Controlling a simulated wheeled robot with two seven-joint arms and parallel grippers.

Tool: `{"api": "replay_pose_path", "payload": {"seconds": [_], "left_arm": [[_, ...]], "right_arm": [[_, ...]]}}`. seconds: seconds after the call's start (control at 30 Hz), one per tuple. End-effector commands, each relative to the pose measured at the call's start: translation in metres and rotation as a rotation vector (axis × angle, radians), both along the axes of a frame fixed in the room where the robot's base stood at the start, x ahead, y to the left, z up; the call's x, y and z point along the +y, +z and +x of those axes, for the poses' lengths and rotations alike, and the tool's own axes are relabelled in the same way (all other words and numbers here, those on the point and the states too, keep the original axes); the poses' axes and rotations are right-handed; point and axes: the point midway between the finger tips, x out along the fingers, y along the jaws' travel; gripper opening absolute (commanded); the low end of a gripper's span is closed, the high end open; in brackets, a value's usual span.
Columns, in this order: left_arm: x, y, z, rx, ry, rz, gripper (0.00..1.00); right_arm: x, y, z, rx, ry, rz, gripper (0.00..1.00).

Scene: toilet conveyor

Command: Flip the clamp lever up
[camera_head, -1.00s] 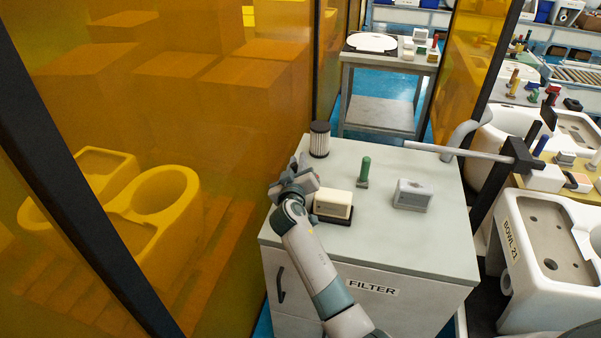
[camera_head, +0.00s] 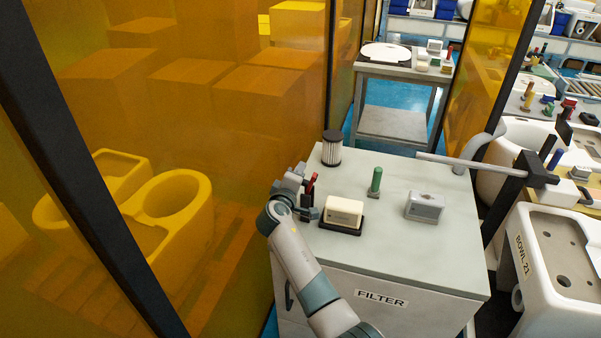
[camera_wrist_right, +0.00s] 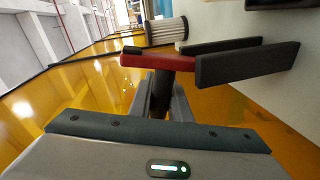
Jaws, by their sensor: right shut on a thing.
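The clamp lever (camera_head: 312,184) has a red handle that stands nearly upright, slightly tilted, at the left edge of the filter cabinet's top. In the right wrist view the red lever (camera_wrist_right: 150,60) lies across the picture just beyond my fingers, joined to dark clamp parts (camera_wrist_right: 248,64). My right gripper (camera_head: 303,195) is at the lever. In the wrist view my right gripper (camera_wrist_right: 160,95) is shut, with its fingertips against the lever. The exact contact is partly hidden. My left gripper is not in view.
The grey filter cabinet (camera_head: 440,259) carries a black-capped filter (camera_head: 331,150), a cream block on a dark base (camera_head: 343,212), a green-handled peg (camera_head: 376,180) and a grey box (camera_head: 425,206). An amber panel (camera_head: 230,120) stands close on the left. A horizontal bar (camera_head: 460,162) reaches in from the right.

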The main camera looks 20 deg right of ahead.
Motion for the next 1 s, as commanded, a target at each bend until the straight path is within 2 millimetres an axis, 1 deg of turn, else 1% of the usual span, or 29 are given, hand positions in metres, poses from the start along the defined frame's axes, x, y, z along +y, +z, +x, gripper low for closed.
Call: {"api": "replay_pose_path", "payload": {"seconds": [0.47, 0.5, 0.57, 0.6, 1.0], "left_arm": [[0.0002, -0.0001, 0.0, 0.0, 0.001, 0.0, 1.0], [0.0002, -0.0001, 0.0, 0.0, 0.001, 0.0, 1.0], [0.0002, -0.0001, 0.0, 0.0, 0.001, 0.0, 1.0], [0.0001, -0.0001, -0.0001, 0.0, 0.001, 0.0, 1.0], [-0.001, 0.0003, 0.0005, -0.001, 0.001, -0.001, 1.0]], "right_arm": [[0.0008, -0.0001, 0.0009, 0.012, 0.0, -0.022, 0.0], [0.0007, -0.0001, 0.0009, 0.012, 0.0, -0.022, 0.19], [0.0007, -0.0001, 0.0009, 0.013, 0.001, -0.022, 0.34], [0.0008, -0.0003, 0.0009, 0.013, 0.001, -0.022, 0.36], [0.0001, -0.0003, 0.0008, 0.013, 0.001, -0.019, 0.36]]}}
